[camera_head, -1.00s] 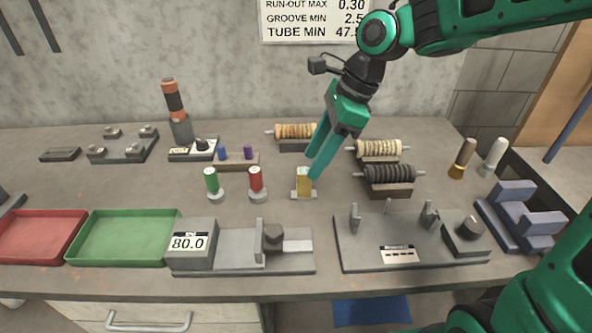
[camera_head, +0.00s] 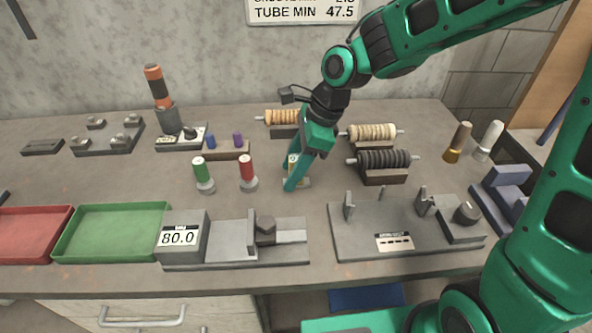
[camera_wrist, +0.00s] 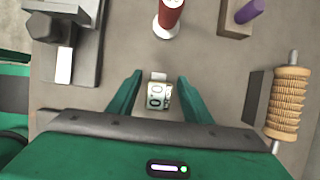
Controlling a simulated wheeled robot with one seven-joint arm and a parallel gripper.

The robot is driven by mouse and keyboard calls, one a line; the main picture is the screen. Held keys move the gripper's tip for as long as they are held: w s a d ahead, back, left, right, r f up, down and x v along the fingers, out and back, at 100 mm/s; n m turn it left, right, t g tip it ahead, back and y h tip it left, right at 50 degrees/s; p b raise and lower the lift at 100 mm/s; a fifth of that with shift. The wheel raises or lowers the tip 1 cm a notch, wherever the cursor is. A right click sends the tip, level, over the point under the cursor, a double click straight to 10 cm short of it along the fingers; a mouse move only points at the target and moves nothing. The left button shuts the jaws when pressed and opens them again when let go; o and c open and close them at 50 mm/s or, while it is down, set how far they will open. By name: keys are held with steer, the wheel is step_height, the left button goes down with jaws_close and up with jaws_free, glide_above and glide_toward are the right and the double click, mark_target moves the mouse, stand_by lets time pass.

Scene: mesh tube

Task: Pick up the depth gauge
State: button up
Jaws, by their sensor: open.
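The depth gauge, which I take to be the small yellowish piece on a pale foot (camera_head: 292,163), stands on the bench, mostly hidden by my gripper (camera_head: 294,182) in the head view. In the wrist view, the gauge (camera_wrist: 159,98) shows a pale drum with dark digits. My gripper (camera_wrist: 160,78) is open, one finger on each side of it, with visible gaps between the fingers and the gauge.
A red-topped plug (camera_head: 247,171) and a green-topped plug (camera_head: 203,174) stand just left. Wound rollers on stands (camera_head: 382,160) are close on the right. The 80.0 measuring fixture (camera_head: 240,245) and a grey plate fixture (camera_head: 350,238) lie in front.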

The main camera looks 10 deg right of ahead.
steer(key=shift+a+f, duration=0.3)
steer(key=shift+f, duration=0.3)
jaws_close()
steer(key=shift+r, duration=0.1)
steer(key=shift+r, duration=0.5)
step_height(320, 180, up, 3)
steer(key=shift+f, duration=0.1)
steer(key=s+a+r, duration=0.2)
steer(key=s+r, duration=0.5)
steer(key=s, duration=0.4)
steer(key=shift+s+a, duration=0.15)
steer(key=shift+a, duration=0.25)
